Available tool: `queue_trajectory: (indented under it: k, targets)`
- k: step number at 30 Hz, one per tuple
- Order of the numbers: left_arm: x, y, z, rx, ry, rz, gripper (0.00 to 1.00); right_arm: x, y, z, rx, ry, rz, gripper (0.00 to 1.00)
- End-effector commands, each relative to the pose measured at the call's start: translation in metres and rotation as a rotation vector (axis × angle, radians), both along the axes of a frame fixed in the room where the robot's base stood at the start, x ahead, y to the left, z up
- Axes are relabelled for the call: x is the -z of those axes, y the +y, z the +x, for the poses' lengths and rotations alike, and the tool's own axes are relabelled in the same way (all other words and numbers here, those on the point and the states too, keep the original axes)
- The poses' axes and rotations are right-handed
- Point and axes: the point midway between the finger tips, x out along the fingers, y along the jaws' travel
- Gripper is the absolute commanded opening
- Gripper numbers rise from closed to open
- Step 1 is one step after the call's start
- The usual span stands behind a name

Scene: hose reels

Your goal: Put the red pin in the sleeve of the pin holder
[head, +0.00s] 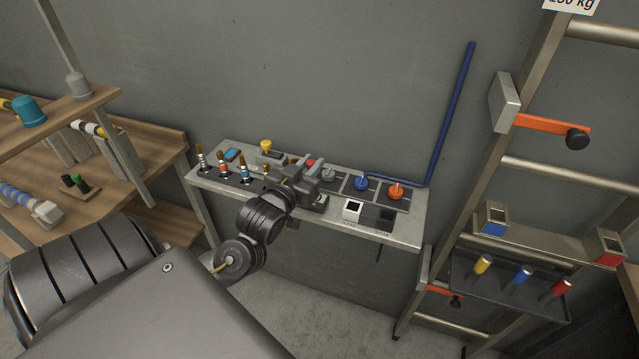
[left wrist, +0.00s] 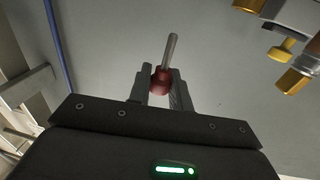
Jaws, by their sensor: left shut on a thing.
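The red pin (left wrist: 160,82) has a rounded red head and a plain metal shaft. In the left wrist view my left gripper (left wrist: 161,91) is shut on its head, and the shaft points away from the gripper. In the head view my left gripper (head: 312,175) is over the middle of the grey bench; a small red spot (head: 311,163) shows beside its fingers, and the shaft cannot be made out. I cannot tell which part is the pin holder; its sleeve may be hidden behind my gripper. My right gripper is not in view.
The grey bench (head: 405,233) carries a blue knob (head: 361,183), an orange knob (head: 396,191), a yellow knob (head: 266,146) and several brass-tipped fittings at left. A blue pipe (head: 453,110) rises at its right end. A ladder with a dark tray (head: 500,296) stands at right.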

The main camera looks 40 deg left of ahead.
Motion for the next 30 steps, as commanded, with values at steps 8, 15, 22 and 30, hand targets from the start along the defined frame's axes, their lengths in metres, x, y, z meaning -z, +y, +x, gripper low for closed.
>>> queue_trajectory:
  k: [8, 15, 22, 30]
  targets:
    - [0.038, 0.005, 0.031, 0.001, 0.003, -0.001, 0.00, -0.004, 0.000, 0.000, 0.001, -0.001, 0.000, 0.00]
    - [0.045, 0.005, 0.035, 0.002, 0.003, -0.001, 0.00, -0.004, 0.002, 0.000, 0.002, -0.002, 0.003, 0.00]
    - [0.073, 0.006, 0.039, 0.001, 0.005, -0.001, 0.00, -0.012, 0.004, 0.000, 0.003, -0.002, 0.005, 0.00]
    - [0.080, 0.006, 0.038, 0.003, 0.002, -0.002, 0.00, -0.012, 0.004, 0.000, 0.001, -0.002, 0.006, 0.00]
